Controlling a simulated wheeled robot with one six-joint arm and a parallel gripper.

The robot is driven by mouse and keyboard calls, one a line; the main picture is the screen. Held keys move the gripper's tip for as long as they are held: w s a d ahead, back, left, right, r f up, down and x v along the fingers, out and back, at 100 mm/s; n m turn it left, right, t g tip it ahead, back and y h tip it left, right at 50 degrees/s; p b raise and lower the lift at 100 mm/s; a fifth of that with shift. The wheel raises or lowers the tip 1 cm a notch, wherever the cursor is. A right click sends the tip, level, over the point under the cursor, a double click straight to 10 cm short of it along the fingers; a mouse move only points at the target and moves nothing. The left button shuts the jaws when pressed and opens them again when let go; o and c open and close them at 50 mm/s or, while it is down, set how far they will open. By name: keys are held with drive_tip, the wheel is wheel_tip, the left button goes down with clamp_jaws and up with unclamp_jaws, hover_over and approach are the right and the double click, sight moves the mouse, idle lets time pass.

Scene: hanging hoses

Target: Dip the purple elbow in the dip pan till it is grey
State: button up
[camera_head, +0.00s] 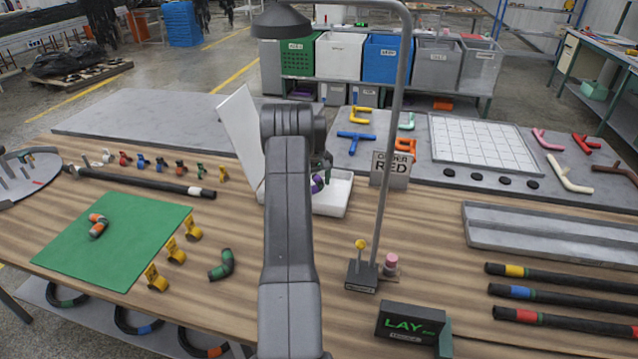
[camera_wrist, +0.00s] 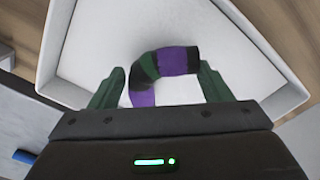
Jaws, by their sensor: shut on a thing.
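The purple elbow (camera_head: 317,184) is a short bent piece with purple parts and dark bands; in the wrist view it (camera_wrist: 179,61) still shows purple, not grey. My gripper (camera_wrist: 160,86) is shut on it, one green finger on each side. The dip pan (camera_head: 335,206) is a white, shallow, rimmed tray, and its rim (camera_wrist: 52,45) shows around the elbow in the wrist view. The elbow is over or inside the pan; I cannot tell whether it touches the floor of it. In the head view my arm hides part of the pan and the gripper (camera_head: 321,172).
A white upright panel (camera_head: 240,130) stands just left of the pan. A green mat (camera_head: 115,240) with an orange-banded elbow (camera_head: 98,226) lies front left.

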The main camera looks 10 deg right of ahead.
drive_tip(key=shift+w+a, duration=0.55)
drive_tip(key=shift+a, duration=0.8)
drive_tip(key=shift+w+a, duration=0.55)
drive_tip(key=shift+a, duration=0.75)
drive_tip(key=shift+w+a, duration=0.55)
drive_tip(key=shift+a, duration=0.8)
drive_tip(key=shift+s+d+b, duration=0.25)
drive_tip(key=shift+s+d, duration=0.4)
drive_tip(key=shift+d, duration=0.9)
drive_tip(key=shift+s+d+b, duration=0.3)
drive_tip(key=shift+s+d, duration=0.35)
drive_tip(key=shift+d, duration=0.9)
drive_tip(key=shift+s+d+b, duration=0.25)
drive_tip(key=shift+s+d, duration=0.4)
drive_tip(key=shift+d, duration=0.9)
drive_tip(key=shift+a, duration=0.15)
drive_tip(key=shift+w+a+p, duration=0.1)
drive_tip(key=shift+w+a, duration=0.55)
drive_tip(key=shift+a, duration=0.85)
drive_tip(key=shift+w+a+p, duration=0.15)
drive_tip(key=shift+w+a, duration=0.5)
drive_tip(key=shift+a, duration=0.85)
drive_tip(key=shift+w+a+p, duration=0.1)
drive_tip(key=shift+w+a, duration=0.55)
drive_tip(key=shift+a, duration=0.85)
